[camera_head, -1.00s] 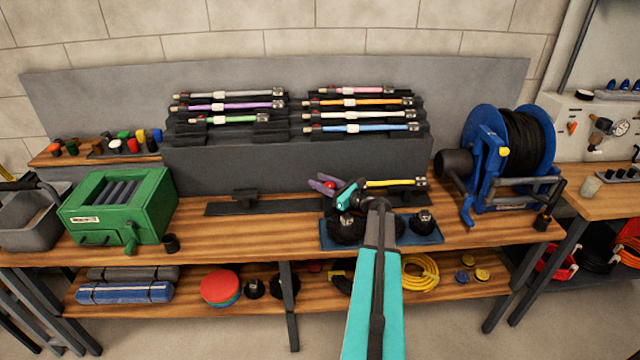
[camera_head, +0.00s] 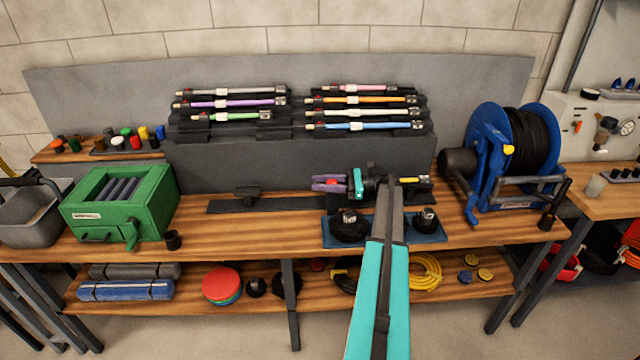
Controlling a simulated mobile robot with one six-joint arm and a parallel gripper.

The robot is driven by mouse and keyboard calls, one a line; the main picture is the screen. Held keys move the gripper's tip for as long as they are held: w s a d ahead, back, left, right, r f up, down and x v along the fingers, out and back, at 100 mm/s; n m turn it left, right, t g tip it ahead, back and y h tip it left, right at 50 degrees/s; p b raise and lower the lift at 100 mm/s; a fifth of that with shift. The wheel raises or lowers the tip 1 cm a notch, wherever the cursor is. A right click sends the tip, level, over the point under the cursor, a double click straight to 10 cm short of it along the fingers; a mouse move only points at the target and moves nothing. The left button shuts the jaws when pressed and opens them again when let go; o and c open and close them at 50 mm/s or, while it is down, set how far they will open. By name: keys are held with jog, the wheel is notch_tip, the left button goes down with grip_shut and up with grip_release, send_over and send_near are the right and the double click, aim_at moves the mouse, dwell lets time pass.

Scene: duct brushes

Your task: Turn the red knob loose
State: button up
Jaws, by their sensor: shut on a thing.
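The red knob (camera_head: 332,183) shows as a small red patch between the purple fingers of my gripper (camera_head: 328,183). My gripper is shut on it, reaching in from the right, just above the bench. A yellow rod (camera_head: 411,180) lies in a dark holder at the same height. My teal wrist and dark arm hide the rod's middle and left part, so I cannot see how the knob joins it. Only the rod's right end, with a silver tip, shows clearly.
Racks of coloured rods (camera_head: 365,115) stand behind on a grey block. A blue mat (camera_head: 385,236) with black round brushes lies in front, under my arm. A blue hose reel (camera_head: 505,150) stands right and a green box (camera_head: 120,203) left.

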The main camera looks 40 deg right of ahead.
jog(key=shift+s+a+n+g+y, duration=0.1)
jog(key=shift+s+n+g+y, duration=0.05)
jog(key=shift+n+g+y, duration=0.55)
jog(key=shift+s+a+n+g+y, duration=0.1)
jog(key=shift+n+g+y, duration=0.35)
jog(key=shift+g, duration=0.35)
jog(key=o, duration=1)
jog(key=shift+o, duration=0.2)
jog(key=shift+a+r+p, duration=0.1)
jog(key=shift+r+p, duration=0.05)
jog(key=shift+p, duration=0.15)
